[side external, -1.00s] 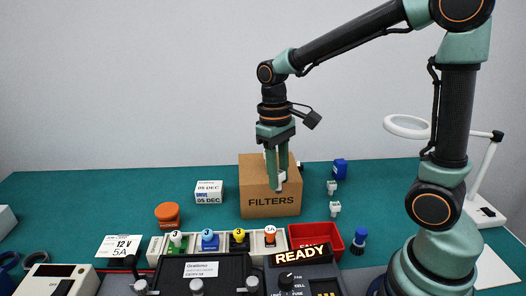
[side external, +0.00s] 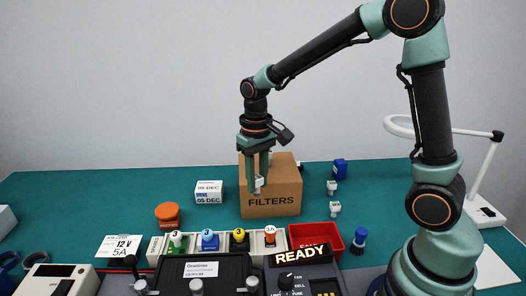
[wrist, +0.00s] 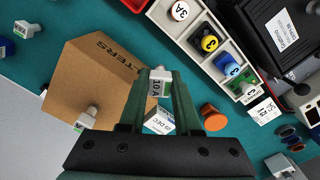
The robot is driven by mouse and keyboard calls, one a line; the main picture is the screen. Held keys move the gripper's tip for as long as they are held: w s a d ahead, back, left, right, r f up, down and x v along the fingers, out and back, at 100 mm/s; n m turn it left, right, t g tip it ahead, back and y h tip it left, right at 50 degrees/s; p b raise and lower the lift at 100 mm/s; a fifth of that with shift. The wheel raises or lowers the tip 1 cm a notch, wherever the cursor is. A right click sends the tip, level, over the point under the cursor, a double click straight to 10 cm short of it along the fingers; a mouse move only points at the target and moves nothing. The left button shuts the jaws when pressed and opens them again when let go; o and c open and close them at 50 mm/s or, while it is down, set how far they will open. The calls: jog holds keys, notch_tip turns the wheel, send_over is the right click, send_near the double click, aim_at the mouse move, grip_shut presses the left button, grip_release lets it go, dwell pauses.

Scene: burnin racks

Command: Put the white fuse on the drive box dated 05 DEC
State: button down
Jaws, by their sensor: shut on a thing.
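My gripper (side external: 257,188) is shut on a small white fuse (side external: 260,182), held in the air in front of the FILTERS carton in the side view. The fuse also shows between my fingertips in the wrist view (wrist: 160,83), with a "10 A" label. The drive box (side external: 209,192) is a small white and blue box marked 05 DEC, on the green mat left of the carton. In the wrist view the drive box (wrist: 159,121) shows between my fingers, beyond the fuse and partly hidden by the gripper. The fuse is apart from the box.
The brown FILTERS carton (side external: 271,204) stands right of the drive box, with another white piece (wrist: 86,119) on it. An orange knob-like piece (side external: 168,215) stands front left of the box. A row of coloured fuses in a rack (side external: 268,253) and a red bin (side external: 326,238) lie nearer.

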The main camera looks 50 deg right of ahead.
notch_tip(320, 180, down, 13)
jog(key=shift+r, duration=0.15)
dwell(0.4)
jog(key=c, duration=0.6)
grip_release()
